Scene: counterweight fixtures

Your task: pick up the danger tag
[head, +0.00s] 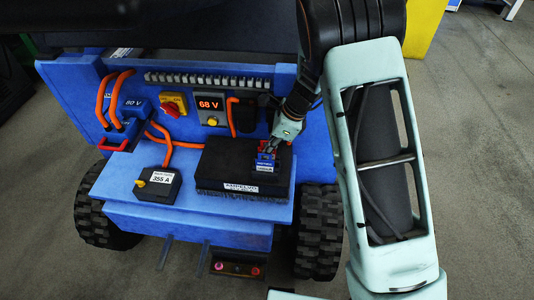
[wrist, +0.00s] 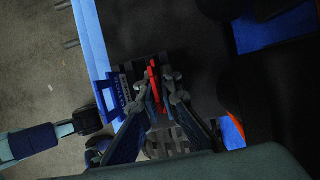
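A thin red piece (wrist: 154,78), seen nearly edge-on, stands between my gripper's fingers in the wrist view. It may be the danger tag, but no lettering on it can be read. My gripper (wrist: 157,84) points down over the black box, with a finger on each side of the red piece. Whether both fingers touch it cannot be seen. In the head view my gripper (head: 270,148) is just above the back of a small blue labelled block (head: 265,163). The fingers hide most of what is between them there.
The black box (head: 220,166) sits on a blue cart shelf (head: 120,185). A black 355 A unit (head: 158,187) with a yellow knob is to its left. Behind are a red-and-yellow switch (head: 172,105), a 68 V display (head: 210,104) and orange cables (head: 103,100).

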